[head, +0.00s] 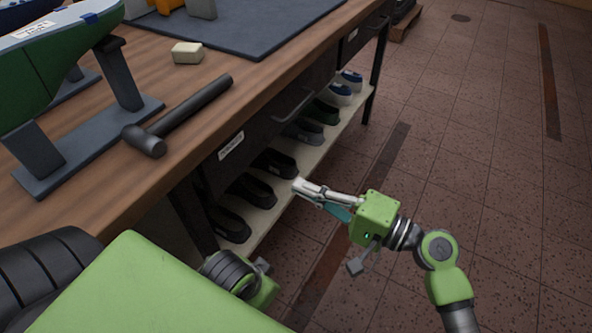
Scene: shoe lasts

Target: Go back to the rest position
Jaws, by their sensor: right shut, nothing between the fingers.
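My right gripper (312,191) is shut and empty. It is at the end of my green and grey right arm, which comes in from the lower right. It is in the air in front of the workbench (250,112), and in the picture its tips overlap the lower shelf with shoes. My left gripper does not show as a gripper; green and black parts of my own body fill the lower left.
On the bench are a black hammer (180,115), a cream block (187,53), a dark mat (262,30) and a green shoe last (45,70) on a grey stand (88,146). Several shoes line the lower shelf (330,140). The tiled floor (480,150) at right is clear.

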